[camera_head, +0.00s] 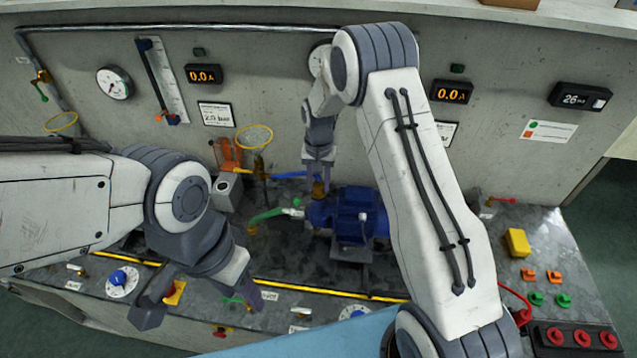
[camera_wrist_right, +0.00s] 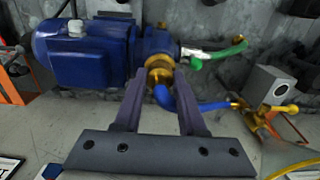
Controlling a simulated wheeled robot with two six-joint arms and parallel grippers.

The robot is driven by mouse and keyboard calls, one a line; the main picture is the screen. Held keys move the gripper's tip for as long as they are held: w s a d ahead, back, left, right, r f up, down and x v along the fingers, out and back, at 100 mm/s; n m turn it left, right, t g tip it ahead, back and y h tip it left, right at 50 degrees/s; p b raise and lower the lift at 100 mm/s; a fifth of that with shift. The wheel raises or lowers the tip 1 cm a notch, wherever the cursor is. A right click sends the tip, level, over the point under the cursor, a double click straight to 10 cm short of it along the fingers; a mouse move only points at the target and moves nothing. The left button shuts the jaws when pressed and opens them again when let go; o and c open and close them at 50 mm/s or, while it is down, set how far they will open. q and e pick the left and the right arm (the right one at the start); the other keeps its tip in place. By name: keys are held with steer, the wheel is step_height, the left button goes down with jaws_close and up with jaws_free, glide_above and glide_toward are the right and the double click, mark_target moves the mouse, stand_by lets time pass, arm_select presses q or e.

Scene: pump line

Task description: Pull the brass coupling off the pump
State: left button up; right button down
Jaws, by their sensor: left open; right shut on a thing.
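The blue pump (camera_head: 352,214) sits on the grey bench in the middle of the head view; it also shows in the right wrist view (camera_wrist_right: 85,52). The brass coupling (camera_wrist_right: 160,64) is at the pump's end, with a blue hose (camera_wrist_right: 200,106) running close by it. My right gripper (camera_head: 318,174) reaches down from above and is shut on the coupling, one finger on each side. The coupling still appears to be against the pump; any gap is hidden. My left gripper (camera_head: 203,306) is open and empty over the front left of the bench.
A green hose (camera_head: 272,214) lies left of the pump. A grey block (camera_head: 228,190) and an orange stand are further left. Gauges and displays line the back wall. A yellow block (camera_head: 517,242), small coloured fittings and red buttons (camera_head: 582,339) are at the right.

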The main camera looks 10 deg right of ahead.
steer(key=shift+r+p, duration=1.1)
steer(key=shift+r, duration=0.7)
